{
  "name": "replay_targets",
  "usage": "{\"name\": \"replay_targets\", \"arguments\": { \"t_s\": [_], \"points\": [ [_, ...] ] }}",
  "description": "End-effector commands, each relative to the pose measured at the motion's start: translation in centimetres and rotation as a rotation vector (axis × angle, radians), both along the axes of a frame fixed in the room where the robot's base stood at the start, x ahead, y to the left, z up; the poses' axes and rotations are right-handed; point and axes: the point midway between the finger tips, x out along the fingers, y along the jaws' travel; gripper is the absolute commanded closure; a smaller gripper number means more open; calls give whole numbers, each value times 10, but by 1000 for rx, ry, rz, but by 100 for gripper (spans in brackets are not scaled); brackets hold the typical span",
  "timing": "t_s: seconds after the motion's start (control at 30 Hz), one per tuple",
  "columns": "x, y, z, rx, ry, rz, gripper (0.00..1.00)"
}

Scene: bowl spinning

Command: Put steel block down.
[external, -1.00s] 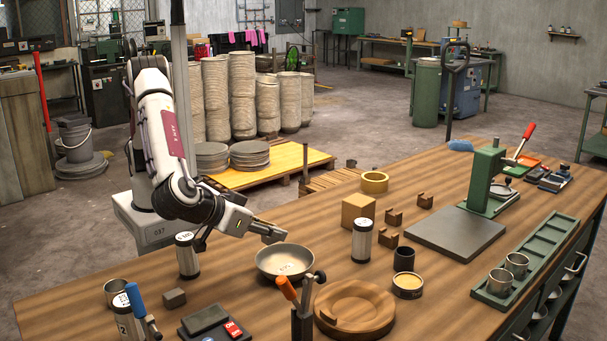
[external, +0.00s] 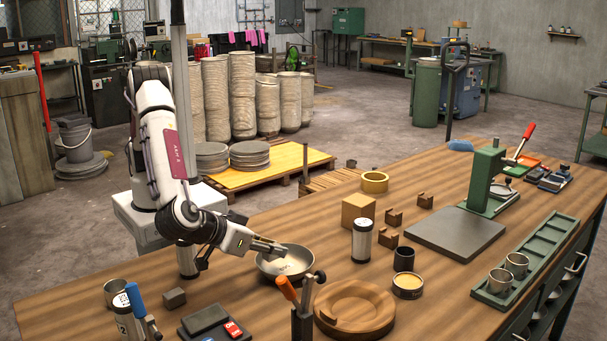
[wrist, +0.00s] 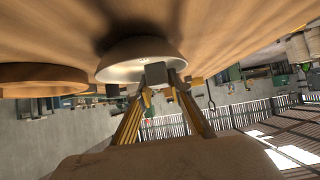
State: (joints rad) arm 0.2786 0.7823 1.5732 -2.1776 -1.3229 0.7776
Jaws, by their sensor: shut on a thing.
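In the wrist view a small grey block (wrist: 155,73) shows at my fingertips and looks like the steel block; its edges are hard to separate from the finger pads. My gripper (external: 285,248) is shut on it, at the far rim of the grey metal bowl (external: 286,265), low over its opening. I cannot tell whether block or fingers touch the bowl. The bowl also shows close behind the fingertips in the wrist view (wrist: 125,62). Another grey block (external: 174,298) lies on the table, left of the bowl, apart from my gripper.
A wooden ring form (external: 355,308) and an orange-handled upright tool (external: 302,318) stand in front of the bowl. A labelled cylinder (external: 362,241), a tan cube (external: 358,211) and a dark cup (external: 403,259) stand to its right. Bare wood (external: 225,286) lies left of the bowl.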

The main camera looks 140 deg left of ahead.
Motion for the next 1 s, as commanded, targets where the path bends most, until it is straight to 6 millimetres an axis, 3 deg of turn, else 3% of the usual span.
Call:
{"name": "replay_targets", "arguments": {
  "t_s": [0.97, 1.0],
  "points": [
    [0, 0, -11, 0, -1, -1, 100],
    [0, 0, -12, 0, -1, -1, 78]
  ]
}}
